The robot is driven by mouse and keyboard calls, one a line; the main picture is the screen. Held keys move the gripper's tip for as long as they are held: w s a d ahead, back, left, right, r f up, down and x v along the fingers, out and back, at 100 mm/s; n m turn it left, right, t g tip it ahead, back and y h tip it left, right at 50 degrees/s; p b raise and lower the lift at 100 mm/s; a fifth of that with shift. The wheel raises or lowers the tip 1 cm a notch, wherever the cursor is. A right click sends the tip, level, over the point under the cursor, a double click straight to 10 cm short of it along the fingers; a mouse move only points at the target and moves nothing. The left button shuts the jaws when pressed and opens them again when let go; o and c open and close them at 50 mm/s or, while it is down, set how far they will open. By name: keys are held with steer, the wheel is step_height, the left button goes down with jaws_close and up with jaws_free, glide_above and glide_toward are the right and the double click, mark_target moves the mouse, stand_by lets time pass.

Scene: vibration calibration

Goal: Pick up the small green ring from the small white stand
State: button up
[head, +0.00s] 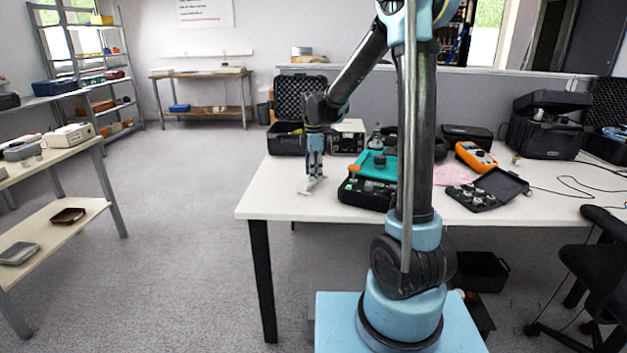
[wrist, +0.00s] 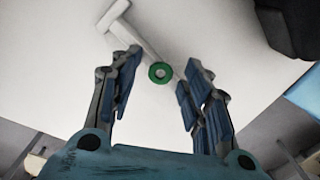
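The small green ring (wrist: 160,72) shows in the wrist view, seen from above, on or against the small white stand (wrist: 138,42). The stand is a pale bar shape lying across the white table top. In the head view the white stand (head: 308,186) shows near the table's front left edge, just below my gripper; I cannot make out the ring there. My gripper (wrist: 158,88) points down over the stand. Its blue-padded fingers are apart, with the ring between and slightly beyond their tips. Nothing is held. In the head view my gripper (head: 315,172) is above the stand.
The white table (head: 270,200) has free room left of the stand. A black case with a teal top (head: 370,180) stands close on the right. An open black foam-lined case (head: 290,140) is behind. An orange meter (head: 476,156) and an open small black case (head: 490,190) lie further right.

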steer(key=o, duration=0.5)
step_height(320, 180, up, 11)
steer(key=shift+w+r, duration=0.1)
steer(key=shift+r, duration=0.3)
steer(key=c, duration=0.3)
step_height(320, 180, up, 5)
steer(key=shift+r, duration=0.2)
steer(key=c, duration=0.5)
step_height(320, 180, down, 11)
steer(key=shift+r, duration=0.1)
steer(key=shift+a+f, duration=0.1)
steer(key=shift+f, duration=3.05)
